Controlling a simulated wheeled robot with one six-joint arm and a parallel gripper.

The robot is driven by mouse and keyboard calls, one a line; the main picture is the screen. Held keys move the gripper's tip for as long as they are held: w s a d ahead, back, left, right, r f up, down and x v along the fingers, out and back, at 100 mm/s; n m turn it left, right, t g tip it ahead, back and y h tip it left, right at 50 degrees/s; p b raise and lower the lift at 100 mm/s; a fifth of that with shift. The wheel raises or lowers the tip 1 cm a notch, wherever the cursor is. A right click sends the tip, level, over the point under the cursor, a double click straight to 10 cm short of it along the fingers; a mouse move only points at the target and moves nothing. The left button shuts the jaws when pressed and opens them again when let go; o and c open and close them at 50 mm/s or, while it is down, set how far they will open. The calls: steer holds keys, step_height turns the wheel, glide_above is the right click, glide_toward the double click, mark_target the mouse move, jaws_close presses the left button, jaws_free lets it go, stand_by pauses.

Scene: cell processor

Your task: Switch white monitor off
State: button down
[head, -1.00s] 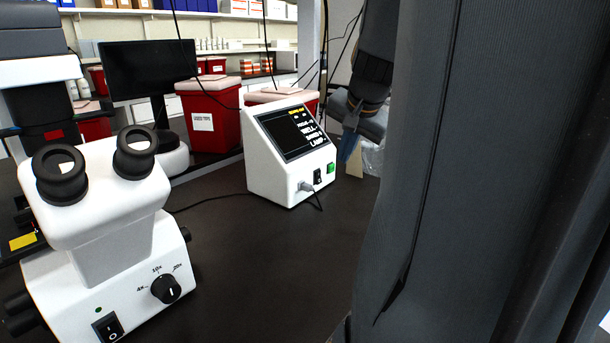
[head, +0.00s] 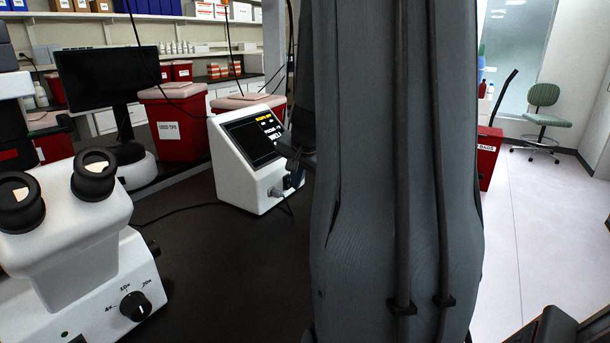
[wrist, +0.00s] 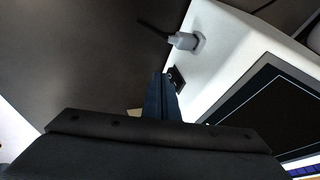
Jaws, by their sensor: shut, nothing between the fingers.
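The white monitor (head: 236,172) is a white box with a slanted dark screen showing yellow and white text. It stands on the dark bench. My gripper (head: 294,180) is at the right part of its front face, fingers together and empty. In the wrist view the monitor (wrist: 222,62) fills the upper right. Its black rocker switch (wrist: 177,77) is just beside my shut fingertips (wrist: 163,80); I cannot tell whether they touch. A grey plug (wrist: 187,41) sits in the face beyond the switch.
A white microscope (head: 75,225) stands at the left front. A black display (head: 108,77) and red bins (head: 174,125) are behind. A black cable (head: 175,212) runs over the bench. Bare bench (head: 225,270) lies before the monitor. Open floor (head: 540,225) and a green chair (head: 543,97) are at right.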

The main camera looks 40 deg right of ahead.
steer(key=shift+w+a+f, duration=0.1)
steer(key=shift+w+a, duration=0.05)
steer(key=shift+w, duration=0.25)
steer(key=shift+w+f, duration=0.15)
stand_by(0.4)
steer(key=shift+r+p, duration=0.85)
steer(key=shift+p, duration=0.1)
steer(key=s+d+f+b+v, duration=0.1)
steer(key=s+v, duration=0.1)
steer(key=v, duration=1)
steer(key=shift+s+r, duration=0.2)
steer(key=shift+s, duration=0.2)
